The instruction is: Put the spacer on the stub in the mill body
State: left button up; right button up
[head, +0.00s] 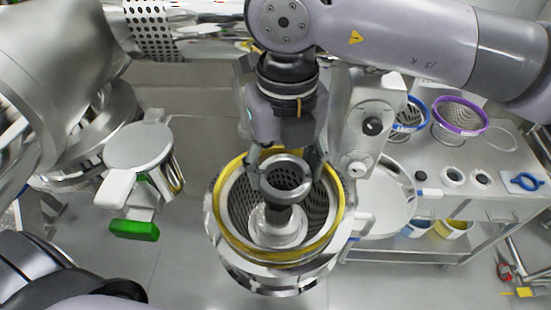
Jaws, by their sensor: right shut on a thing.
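The mill body (222,262) is a round metal housing in the lower middle of the head view. It has a yellow ring around its top and a perforated screen inside. A pale hub (272,236) stands in its middle, with a dark stub (285,213) rising from it. My right gripper (289,178) is over the mill opening, shut on a grey metal ring, the spacer (287,193). The spacer appears just above the stub and overlaps it in this view. I cannot tell whether they touch. My left gripper is not in view.
On the right, a steel cart (470,208) holds a purple-rimmed screen (460,114), a blue-rimmed screen (409,115), small rings and a blue clamp (522,182). A round lid (385,200) is beside the mill. Metal equipment with a green handle (134,230) stands left.

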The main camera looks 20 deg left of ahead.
aim_at(279, 187)
jog(key=shift+s+a+f, duration=0.1)
jog(key=shift+f, duration=0.35)
jog(key=shift+s+a+f+b, duration=0.1)
jog(key=shift+a+f+b, duration=0.15)
jog(key=shift+f, duration=0.25)
jog(key=shift+a+f+b, duration=0.2)
jog(key=shift+f, duration=0.6)
jog(key=shift+d+f+b, duration=0.2)
jog(key=shift+f+b, duration=0.55)
jog(key=shift+b, duration=0.1)
notch_tip(279, 187, down, 2)
jog(key=b, duration=0.2)
jog(key=shift+a+f+b, duration=0.1)
jog(key=shift+b, duration=0.25)
notch_tip(279, 187, down, 2)
jog(key=b, duration=0.2)
jog(key=shift+f+b, duration=0.15)
jog(key=shift+b, duration=0.2)
jog(key=shift+f+b, duration=0.35)
jog(key=shift+b, duration=0.05)
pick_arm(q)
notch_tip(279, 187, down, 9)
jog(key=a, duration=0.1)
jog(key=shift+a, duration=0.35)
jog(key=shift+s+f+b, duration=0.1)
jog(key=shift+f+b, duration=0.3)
